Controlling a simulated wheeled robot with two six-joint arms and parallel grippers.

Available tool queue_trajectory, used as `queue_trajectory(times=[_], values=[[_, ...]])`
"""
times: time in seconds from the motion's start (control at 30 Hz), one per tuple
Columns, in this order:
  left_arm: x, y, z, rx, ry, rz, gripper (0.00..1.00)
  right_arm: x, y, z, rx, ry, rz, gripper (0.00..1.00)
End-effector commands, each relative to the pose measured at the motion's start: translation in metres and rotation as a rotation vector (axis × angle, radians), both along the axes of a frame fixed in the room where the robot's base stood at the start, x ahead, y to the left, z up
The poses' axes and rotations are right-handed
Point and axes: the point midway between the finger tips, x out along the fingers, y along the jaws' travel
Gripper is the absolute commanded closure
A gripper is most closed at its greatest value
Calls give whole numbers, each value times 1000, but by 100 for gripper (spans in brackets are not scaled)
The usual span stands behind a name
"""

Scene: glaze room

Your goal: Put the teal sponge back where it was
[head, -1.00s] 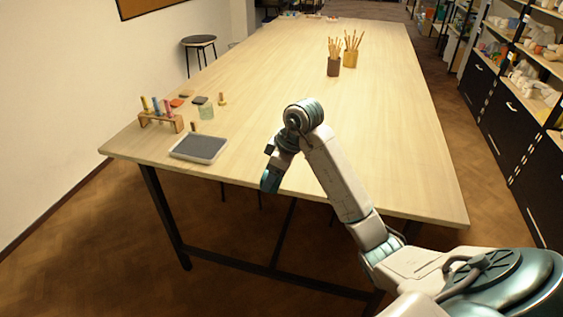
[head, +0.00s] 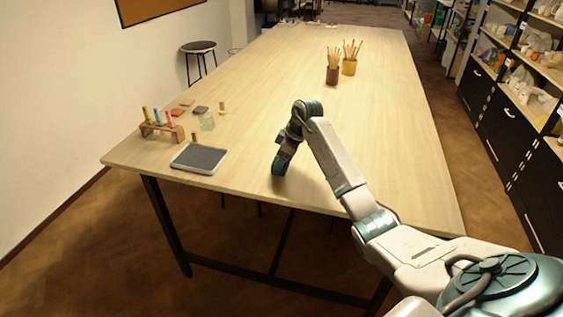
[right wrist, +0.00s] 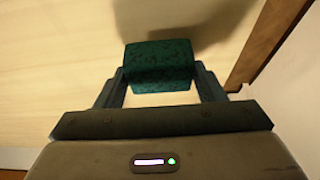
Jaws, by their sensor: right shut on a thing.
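The teal sponge (right wrist: 158,62) is a dark green-teal block in the right wrist view, held between the two fingers of my right gripper (right wrist: 160,82). Pale tabletop shows behind it. In the head view my right gripper (head: 281,166) points down over the near edge of the table (head: 330,130), right of the grey tray. In that view I cannot make out the sponge apart from the gripper, nor tell its height above the wood. My left gripper is not in view.
A grey-topped tray (head: 199,158) lies at the near left corner. Behind it are a wooden rack (head: 162,131) of coloured sticks, a glass jar (head: 207,122) and small flat pieces (head: 201,109). Two brush pots (head: 332,75) stand far back. The middle is clear.

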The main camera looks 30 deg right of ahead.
Motion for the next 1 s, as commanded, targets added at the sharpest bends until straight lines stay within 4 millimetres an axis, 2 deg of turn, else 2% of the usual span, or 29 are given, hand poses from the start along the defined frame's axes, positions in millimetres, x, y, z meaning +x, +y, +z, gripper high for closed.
queue_trajectory(times=[0.03, 0.1, 0.3, 0.33, 0.43, 0.77, 0.87, 1.0], values=[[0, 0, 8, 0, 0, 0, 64, -1, 0, -5, 1, 5, 0, 55], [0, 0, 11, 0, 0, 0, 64, -1, 0, -14, 1, 4, -1, 55], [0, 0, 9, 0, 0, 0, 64, 0, 0, -18, 0, 0, 0, 55], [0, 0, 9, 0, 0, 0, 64, 0, 0, -18, 1, 1, 0, 33], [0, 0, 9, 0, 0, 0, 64, 0, 1, -18, 1, 1, -1, 15], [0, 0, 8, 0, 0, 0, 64, -1, 0, -15, 0, 0, -1, 15], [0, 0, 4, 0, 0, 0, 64, -3, -3, -6, 0, -3, -1, 15], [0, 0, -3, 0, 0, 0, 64, -11, -10, 18, -2, -3, -1, 15]])
